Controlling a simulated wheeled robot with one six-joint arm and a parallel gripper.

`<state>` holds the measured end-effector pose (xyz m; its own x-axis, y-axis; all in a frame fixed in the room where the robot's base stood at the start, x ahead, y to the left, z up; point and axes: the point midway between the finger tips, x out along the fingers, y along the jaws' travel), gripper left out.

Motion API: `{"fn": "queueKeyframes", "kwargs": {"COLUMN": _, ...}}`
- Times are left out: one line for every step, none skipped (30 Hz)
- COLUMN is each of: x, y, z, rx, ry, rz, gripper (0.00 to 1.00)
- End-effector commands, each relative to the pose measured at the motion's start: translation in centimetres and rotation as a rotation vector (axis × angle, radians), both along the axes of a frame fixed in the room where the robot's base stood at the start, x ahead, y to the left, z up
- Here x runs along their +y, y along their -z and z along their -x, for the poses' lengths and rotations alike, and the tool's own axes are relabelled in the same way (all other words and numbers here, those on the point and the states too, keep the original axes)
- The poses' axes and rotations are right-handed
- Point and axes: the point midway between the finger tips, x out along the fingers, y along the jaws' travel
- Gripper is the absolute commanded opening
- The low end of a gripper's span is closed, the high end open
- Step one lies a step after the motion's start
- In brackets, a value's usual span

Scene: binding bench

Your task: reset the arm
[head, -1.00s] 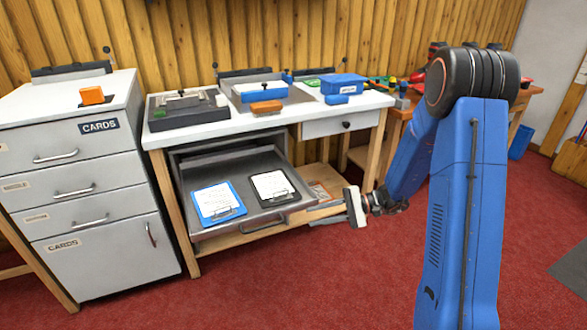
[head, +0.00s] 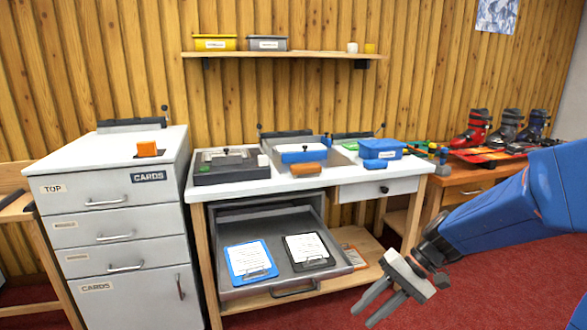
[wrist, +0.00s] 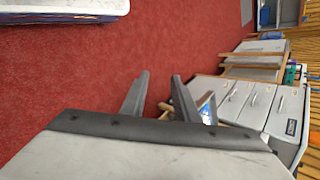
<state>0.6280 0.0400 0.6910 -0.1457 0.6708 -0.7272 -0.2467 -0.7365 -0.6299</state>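My gripper (head: 364,314) hangs at the lower right of the head view, in front of the bench's right end. Its two grey fingers point down and to the left. In the wrist view my gripper (wrist: 160,76) shows two fingers standing apart with nothing held between them. My blue arm reaches in from the right edge of the head view.
A drawer (head: 240,293) stands pulled out under the bench, holding a blue clipboard (head: 250,262) and a black clipboard (head: 307,251). A grey cabinet (head: 110,225) stands left. Red carpet (head: 480,250) is clear at right.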

Motion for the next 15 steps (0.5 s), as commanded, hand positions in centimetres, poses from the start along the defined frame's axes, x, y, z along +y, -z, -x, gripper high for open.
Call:
{"fn": "queueKeyframes", "kwargs": {"x": -0.2, "y": -0.5, "z": 0.9, "rx": -0.023, "ry": -0.011, "rz": 0.033, "gripper": 0.28}}
{"fn": "queueKeyframes", "kwargs": {"x": -0.4, "y": -0.7, "z": 1.4, "rx": -0.035, "ry": -0.017, "rz": 0.055, "gripper": 0.28}}
{"fn": "queueKeyframes", "kwargs": {"x": -0.7, "y": -0.9, "z": 2.0, "rx": -0.052, "ry": -0.025, "rz": 0.083, "gripper": 0.28}}
{"fn": "queueKeyframes", "kwargs": {"x": -0.9, "y": -1.0, "z": 2.5, "rx": -0.063, "ry": -0.030, "rz": 0.105, "gripper": 0.28}}
{"fn": "queueKeyframes", "kwargs": {"x": -1.1, "y": -1.2, "z": 3.0, "rx": -0.075, "ry": -0.035, "rz": 0.125, "gripper": 0.28}}
{"fn": "queueKeyframes", "kwargs": {"x": -1.4, "y": -1.4, "z": 3.6, "rx": -0.093, "ry": -0.042, "rz": 0.154, "gripper": 0.28}}
{"fn": "queueKeyframes", "kwargs": {"x": -1.7, "y": -1.6, "z": 4.1, "rx": -0.106, "ry": -0.046, "rz": 0.176, "gripper": 0.28}}
{"fn": "queueKeyframes", "kwargs": {"x": -1.9, "y": -1.7, "z": 4.5, "rx": -0.119, "ry": -0.049, "rz": 0.196, "gripper": 0.28}}
{"fn": "queueKeyframes", "kwargs": {"x": -2.2, "y": -1.9, "z": 5.1, "rx": -0.138, "ry": -0.055, "rz": 0.223, "gripper": 0.28}}
{"fn": "queueKeyframes", "kwargs": {"x": -2.5, "y": -2.1, "z": 5.5, "rx": -0.152, "ry": -0.059, "rz": 0.246, "gripper": 0.28}}
{"fn": "queueKeyframes", "kwargs": {"x": -2.8, "y": -2.2, "z": 5.9, "rx": -0.167, "ry": -0.059, "rz": 0.266, "gripper": 0.28}}
{"fn": "queueKeyframes", "kwargs": {"x": -3.2, "y": -2.4, "z": 6.4, "rx": -0.186, "ry": -0.064, "rz": 0.293, "gripper": 0.28}}
{"fn": "queueKeyframes", "kwargs": {"x": -3.5, "y": -2.6, "z": 6.8, "rx": -0.200, "ry": -0.066, "rz": 0.314, "gripper": 0.28}}
{"fn": "queueKeyframes", "kwargs": {"x": -3.7, "y": -2.7, "z": 7.2, "rx": -0.215, "ry": -0.068, "rz": 0.333, "gripper": 0.28}}
{"fn": "queueKeyframes", "kwargs": {"x": -4.1, "y": -3.0, "z": 7.7, "rx": -0.238, "ry": -0.070, "rz": 0.361, "gripper": 0.28}}
